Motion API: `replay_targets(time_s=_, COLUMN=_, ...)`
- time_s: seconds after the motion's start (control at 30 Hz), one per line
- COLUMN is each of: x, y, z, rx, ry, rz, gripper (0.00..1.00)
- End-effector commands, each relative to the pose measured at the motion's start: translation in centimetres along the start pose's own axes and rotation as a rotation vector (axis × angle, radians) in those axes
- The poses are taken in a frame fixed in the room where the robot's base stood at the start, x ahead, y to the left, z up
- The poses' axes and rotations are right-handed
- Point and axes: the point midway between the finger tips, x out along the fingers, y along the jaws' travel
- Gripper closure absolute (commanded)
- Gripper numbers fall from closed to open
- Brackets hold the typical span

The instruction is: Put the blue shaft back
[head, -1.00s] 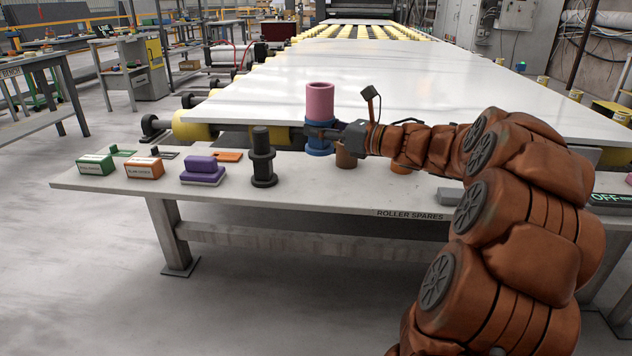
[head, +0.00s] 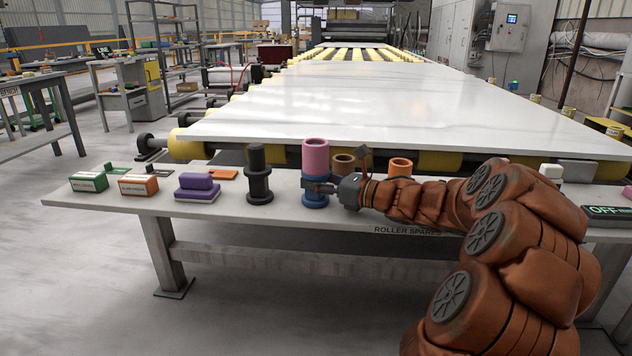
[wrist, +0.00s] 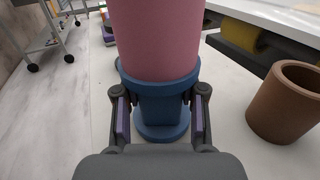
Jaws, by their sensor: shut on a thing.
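The blue shaft (head: 315,199) is upright at the table's front, with a pink sleeve (head: 315,157) on top of it. In the wrist view the blue shaft (wrist: 161,122) shows a wide collar, a narrower neck and a round foot, and the pink sleeve (wrist: 155,35) rises from the collar. My gripper (head: 322,187) is shut on the blue shaft's neck from the right; its fingers (wrist: 160,103) sit either side below the collar. The foot is at or just above the tabletop; I cannot tell whether it touches.
A black shaft (head: 258,178) stands to the left on the grey table (head: 235,222). Purple (head: 198,186), orange (head: 138,185) and green (head: 88,182) blocks lie farther left. A brown ring (wrist: 285,105) stands close on the right, an orange ring (head: 400,167) beyond. A white slab (head: 400,110) lies behind.

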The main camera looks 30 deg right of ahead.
Motion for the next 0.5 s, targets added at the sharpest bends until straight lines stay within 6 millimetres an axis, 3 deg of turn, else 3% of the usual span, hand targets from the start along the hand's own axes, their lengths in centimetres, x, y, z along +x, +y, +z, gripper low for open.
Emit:
replay_targets(time_s=0.23, x=-0.02, y=-0.01, z=-0.2, rx=0.0, ry=-0.002, rz=-0.001, gripper=1.0)
replay_targets(time_s=0.27, x=-0.02, y=0.0, z=-0.2, rx=0.0, ry=-0.001, rz=0.0, gripper=0.58)
replay_targets(time_s=0.5, x=-0.02, y=0.0, z=-0.13, rx=0.001, ry=-0.001, rz=0.0, gripper=0.34)
